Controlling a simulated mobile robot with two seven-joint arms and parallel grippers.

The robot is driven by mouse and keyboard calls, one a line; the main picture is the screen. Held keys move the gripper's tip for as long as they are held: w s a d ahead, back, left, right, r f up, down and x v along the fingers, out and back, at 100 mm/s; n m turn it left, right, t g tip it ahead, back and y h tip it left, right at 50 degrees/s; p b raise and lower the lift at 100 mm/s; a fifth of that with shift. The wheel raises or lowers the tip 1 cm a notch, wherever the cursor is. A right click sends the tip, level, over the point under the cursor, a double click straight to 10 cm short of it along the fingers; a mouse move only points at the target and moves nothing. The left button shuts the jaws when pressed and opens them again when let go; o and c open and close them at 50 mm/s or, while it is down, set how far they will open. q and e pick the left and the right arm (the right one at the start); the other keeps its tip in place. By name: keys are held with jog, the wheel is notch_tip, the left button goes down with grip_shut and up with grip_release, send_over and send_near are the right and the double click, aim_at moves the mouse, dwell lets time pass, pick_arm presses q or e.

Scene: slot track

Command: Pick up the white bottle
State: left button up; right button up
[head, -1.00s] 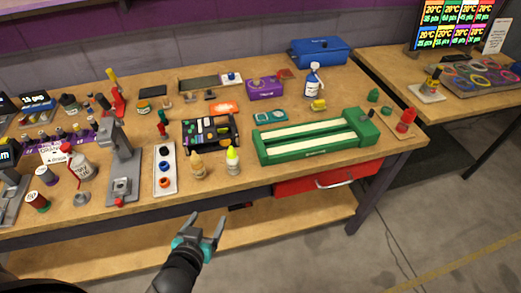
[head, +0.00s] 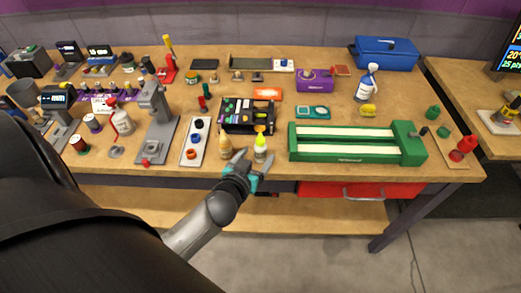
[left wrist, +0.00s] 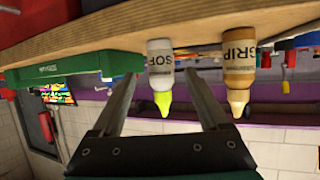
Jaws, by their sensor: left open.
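A small white bottle (head: 261,146) with a yellow-green tip stands near the front edge of the workbench. In the left wrist view, which is upside down, the white bottle (left wrist: 160,68) carries dark letters reading "SOF". My left gripper (head: 255,158) is open and empty, just in front of the white bottle. In the left wrist view the bottle appears between the two fingers, apart from them. A tan bottle (head: 225,148) marked "GRIP" stands to its left; it also shows in the left wrist view (left wrist: 239,65). My right gripper is not in view.
A green slotted track (head: 357,156) lies to the right of the white bottle. A black parts tray (head: 233,129) is behind it, and a white strip with cups (head: 188,155) is at left. A blue-white spray bottle (head: 366,88) stands farther back.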

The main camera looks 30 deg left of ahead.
aim_at(264, 145)
pick_arm(q)
jog(key=shift+b+x, duration=0.35)
jog(key=shift+x, duration=3.1)
jog(key=shift+a+r, duration=0.1)
jog(key=shift+r, duration=0.1)
grip_shut()
